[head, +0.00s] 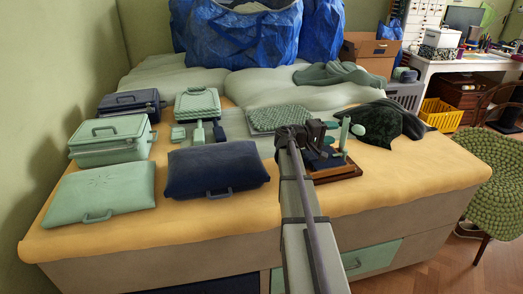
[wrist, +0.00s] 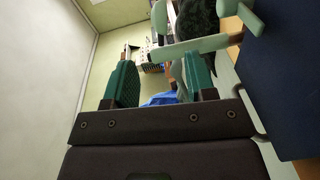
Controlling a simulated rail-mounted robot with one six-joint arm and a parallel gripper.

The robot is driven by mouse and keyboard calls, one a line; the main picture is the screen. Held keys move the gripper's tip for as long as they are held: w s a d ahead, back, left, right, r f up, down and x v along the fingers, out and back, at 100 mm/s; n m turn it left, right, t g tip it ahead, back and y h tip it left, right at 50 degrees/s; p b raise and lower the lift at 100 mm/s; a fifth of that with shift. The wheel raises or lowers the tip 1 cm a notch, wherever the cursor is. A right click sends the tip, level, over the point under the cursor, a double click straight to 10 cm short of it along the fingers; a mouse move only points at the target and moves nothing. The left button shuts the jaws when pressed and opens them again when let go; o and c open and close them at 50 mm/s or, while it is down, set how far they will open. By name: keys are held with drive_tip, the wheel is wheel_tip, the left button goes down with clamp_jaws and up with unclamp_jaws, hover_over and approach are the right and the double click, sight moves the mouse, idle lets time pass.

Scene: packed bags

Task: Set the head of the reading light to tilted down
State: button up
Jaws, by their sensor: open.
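What looks like the reading light stands on a brown wooden base (head: 337,173) near the bed's front edge. It has a mint-green upright post (head: 344,134) and a small mint rounded piece (head: 357,130), apparently the head. My dark gripper (head: 326,127) is just left of the post and hides part of the assembly. In the wrist view my gripper (wrist: 160,60) has its two green fingers apart with nothing clearly held. A pale mint bar (wrist: 185,48) crosses by the right fingertip; I cannot tell whether they touch. The head's exact tilt is unclear.
A dark navy block (wrist: 288,75) is close on the right in the wrist view. A navy bag (head: 217,170), a mint bag (head: 98,192) and a mint case (head: 112,140) lie to the left. A dark cloth (head: 390,122) lies behind right. The bed's front right is clear.

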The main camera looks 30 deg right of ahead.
drive_tip(key=s+a+r+t+y+p, duration=0.1)
drive_tip(key=a+y+p, duration=0.4)
drive_tip(key=a, duration=0.9)
drive_tip(key=a+r+n+t+y+p, duration=0.1)
drive_tip(key=a+r+t+y+p, duration=0.1)
drive_tip(key=a+p, duration=0.7)
drive_tip(key=a+t+y, duration=0.1)
drive_tip(key=a+y, duration=0.1)
drive_tip(key=a, duration=0.4)
drive_tip(key=shift+s+r+y+p, duration=0.25)
drive_tip(key=shift+s+y+p, duration=0.1)
drive_tip(key=shift+y+p, duration=0.05)
